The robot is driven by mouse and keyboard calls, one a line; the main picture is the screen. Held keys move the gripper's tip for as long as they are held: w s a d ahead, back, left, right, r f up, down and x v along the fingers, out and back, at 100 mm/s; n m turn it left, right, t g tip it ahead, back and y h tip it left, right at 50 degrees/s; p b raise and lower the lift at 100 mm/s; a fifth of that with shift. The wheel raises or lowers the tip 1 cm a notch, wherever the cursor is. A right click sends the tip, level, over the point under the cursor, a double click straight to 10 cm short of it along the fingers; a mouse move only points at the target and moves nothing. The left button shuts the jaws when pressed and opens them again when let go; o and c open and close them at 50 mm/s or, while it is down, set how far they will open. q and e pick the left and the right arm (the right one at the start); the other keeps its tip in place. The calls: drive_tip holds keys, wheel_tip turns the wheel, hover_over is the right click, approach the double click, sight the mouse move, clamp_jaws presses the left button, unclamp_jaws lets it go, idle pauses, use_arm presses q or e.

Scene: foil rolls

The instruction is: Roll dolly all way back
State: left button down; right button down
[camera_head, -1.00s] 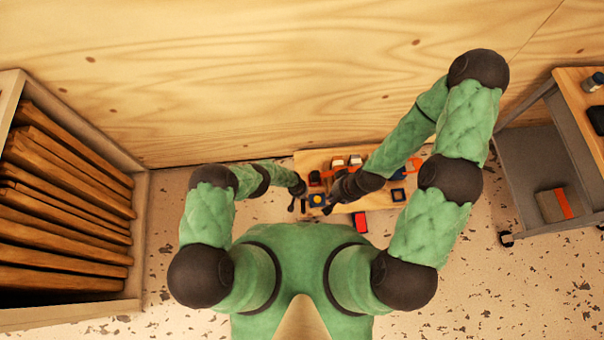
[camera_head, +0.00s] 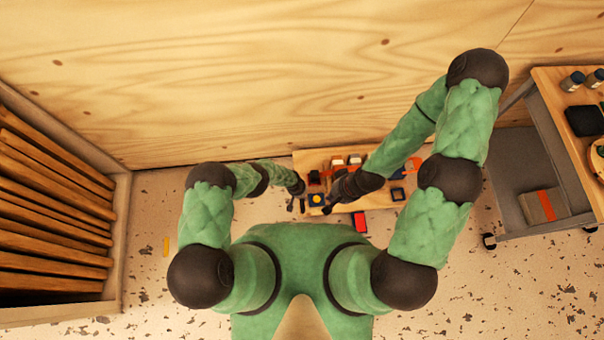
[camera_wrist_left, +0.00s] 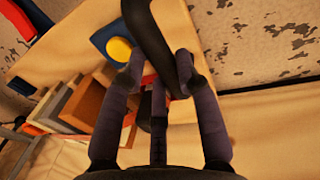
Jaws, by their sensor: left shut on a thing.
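A low wooden dolly (camera_head: 303,160) loaded with small coloured items stands on the floor in front of me, near the wall. Its bare wood also shows in the left wrist view (camera_wrist_left: 72,52). My left gripper (camera_head: 297,204) is at the dolly's left end. In the left wrist view, its fingers (camera_wrist_left: 160,76) are shut on a dark curved bar (camera_wrist_left: 152,35), which looks like the dolly's handle. My right gripper (camera_head: 331,205) reaches over the dolly's near left part. Its fingers are small and dark, so its grip cannot be made out.
A blue block with a yellow disc (camera_head: 317,200) sits on the dolly. A red item (camera_head: 360,222) shows at its near edge. A rack of wooden boards (camera_head: 50,210) stands left, a grey cart (camera_head: 540,170) right. The plywood wall (camera_head: 250,80) is behind. Speckled floor is open between.

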use_arm(q)
drive_tip(key=shift+d, duration=0.2)
drive_tip(key=c, duration=0.9)
unclamp_jaws()
drive_tip(key=shift+d, duration=0.1)
drive_tip(key=shift+r, duration=0.1)
drive_tip(key=shift+w+a+r, duration=0.1)
drive_tip(key=shift+a+r, duration=0.2)
drive_tip(key=shift+r, duration=0.45)
wheel_tip(320, 180, up, 10)
drive_tip(key=a, duration=0.1)
drive_tip(key=shift+s+a, duration=0.2)
drive_tip(key=shift+a, duration=0.2)
drive_tip(key=shift+r, duration=0.1)
